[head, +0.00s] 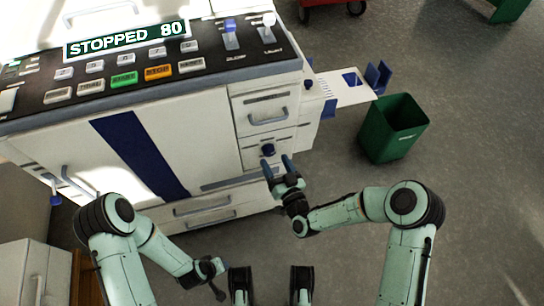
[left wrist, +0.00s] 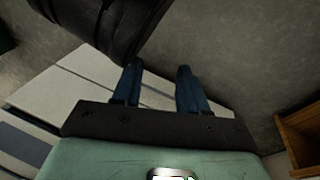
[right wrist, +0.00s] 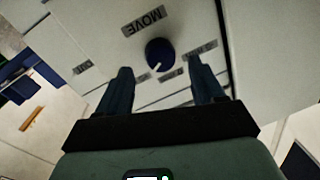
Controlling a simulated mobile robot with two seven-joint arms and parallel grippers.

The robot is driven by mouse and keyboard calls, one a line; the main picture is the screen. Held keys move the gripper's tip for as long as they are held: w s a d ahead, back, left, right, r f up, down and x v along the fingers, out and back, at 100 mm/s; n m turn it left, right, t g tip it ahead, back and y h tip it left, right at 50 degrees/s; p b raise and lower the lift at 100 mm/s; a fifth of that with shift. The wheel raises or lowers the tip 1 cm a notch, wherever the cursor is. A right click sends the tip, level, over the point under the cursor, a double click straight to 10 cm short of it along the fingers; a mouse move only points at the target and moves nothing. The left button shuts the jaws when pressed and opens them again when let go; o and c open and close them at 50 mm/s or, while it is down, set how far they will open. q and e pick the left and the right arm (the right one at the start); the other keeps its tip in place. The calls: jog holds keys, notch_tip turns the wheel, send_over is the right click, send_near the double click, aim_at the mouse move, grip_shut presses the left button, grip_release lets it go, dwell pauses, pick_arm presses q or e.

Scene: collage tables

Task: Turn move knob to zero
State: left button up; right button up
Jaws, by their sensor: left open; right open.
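The dark blue round move knob (head: 268,150) is on the front of the white machine, low on its right side. It also shows in the right wrist view (right wrist: 160,54), with a pale pointer mark at its lower edge and a "MOVE" label (right wrist: 144,22) beside it. My right gripper (head: 278,166) is open just below the knob. In the right wrist view the knob lies ahead, between the lines of the two fingers and beyond their tips, apparently untouched. My left gripper (left wrist: 158,82) is open and empty, low in front of the machine.
The machine's display (head: 126,39) reads "STOPPED 80". A drawer handle (head: 268,118) is above the knob, and more drawers (head: 206,208) are below. A green bin (head: 394,130) stands to the right on the grey floor. A white tray (head: 345,92) juts from the machine's right side.

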aim_at(270, 154)
jog(key=shift+b+x, duration=0.3)
jog(key=shift+x, duration=1.45)
pick_arm(q)
jog(key=shift+s+a+f+g, duration=0.1)
jog(key=shift+s+f+g, duration=0.2)
jog(key=shift+s+f, duration=0.45)
pick_arm(e)
jog(key=c, duration=1.1)
jog(key=shift+o, duration=0.2)
